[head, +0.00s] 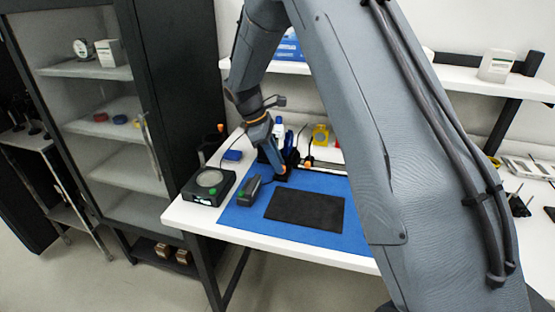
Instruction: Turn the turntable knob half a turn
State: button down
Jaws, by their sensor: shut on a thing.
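My gripper (280,169) reaches down to the back part of the blue mat (233,214) on the white bench. It is shut on a small dark part at the mat's back edge, which I take to be the turntable knob. The jaws hide most of this part, so its shape and how far it is turned cannot be told. Black equipment stands right behind the jaws, partly covered by my arm.
A black instrument with a round plate (209,184) stands left. Bottles and a yellow item (320,135) stand behind. An open-shelved cabinet (95,110) is far left.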

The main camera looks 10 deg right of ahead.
jog(key=shift+n+t, duration=0.3)
jog(key=shift+n, duration=0.3)
jog(key=c, duration=1.6)
grip_release()
jog(key=shift+b+v, duration=1)
jog(key=shift+v, duration=2.9)
jog(key=shift+a, duration=0.1)
